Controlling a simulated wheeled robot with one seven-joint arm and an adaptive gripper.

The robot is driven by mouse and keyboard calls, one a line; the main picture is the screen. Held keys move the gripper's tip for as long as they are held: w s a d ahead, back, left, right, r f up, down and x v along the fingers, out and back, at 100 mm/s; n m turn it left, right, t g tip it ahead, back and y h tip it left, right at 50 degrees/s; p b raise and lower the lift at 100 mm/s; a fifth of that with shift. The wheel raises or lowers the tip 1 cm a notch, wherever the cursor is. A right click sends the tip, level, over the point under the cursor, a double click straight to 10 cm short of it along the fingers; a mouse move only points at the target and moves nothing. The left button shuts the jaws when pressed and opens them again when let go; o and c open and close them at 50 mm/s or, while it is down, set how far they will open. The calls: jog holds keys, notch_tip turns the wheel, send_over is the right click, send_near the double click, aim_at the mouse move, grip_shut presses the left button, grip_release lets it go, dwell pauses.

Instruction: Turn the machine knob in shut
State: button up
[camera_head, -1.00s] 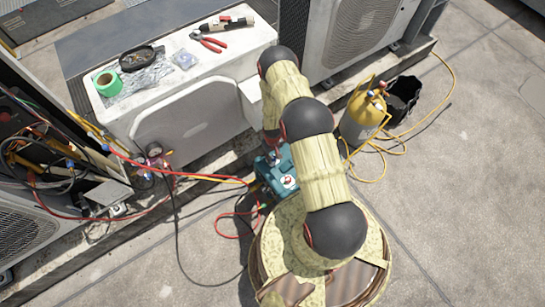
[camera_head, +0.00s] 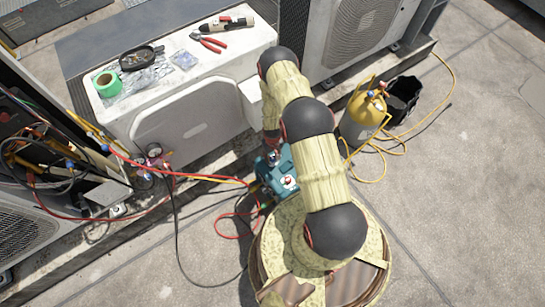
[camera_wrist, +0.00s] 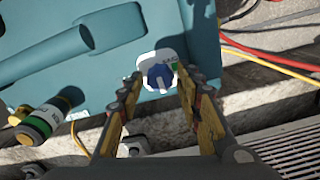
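The teal machine (camera_head: 283,176) stands on the ground beside my arm, and part of its top is hidden by the arm. In the wrist view its teal body (camera_wrist: 85,75) fills the upper left. A blue knob (camera_wrist: 158,77) with a pale pointer line sits on a white round label with a green patch. My gripper (camera_wrist: 160,84) is open, with one yellow-and-black finger on each side of the knob. I see gaps between fingers and knob; whether the tips reach its depth I cannot tell. In the head view the arm hides the gripper.
A banded fitting (camera_wrist: 40,124) juts from the machine at left. Red and yellow hoses (camera_head: 190,176) run left to gauges (camera_head: 153,152). A yellow cylinder (camera_head: 366,108) and a black bucket (camera_head: 402,96) stand right. A white condenser (camera_head: 190,120) with tools on top stands behind.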

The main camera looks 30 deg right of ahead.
aim_at(273, 158)
jog(key=shift+o, duration=0.7)
jog(key=shift+r, duration=0.1)
jog(key=shift+r, duration=0.25)
notch_tip(273, 158, up, 11)
jog(key=shift+r, duration=0.15)
dwell(0.3)
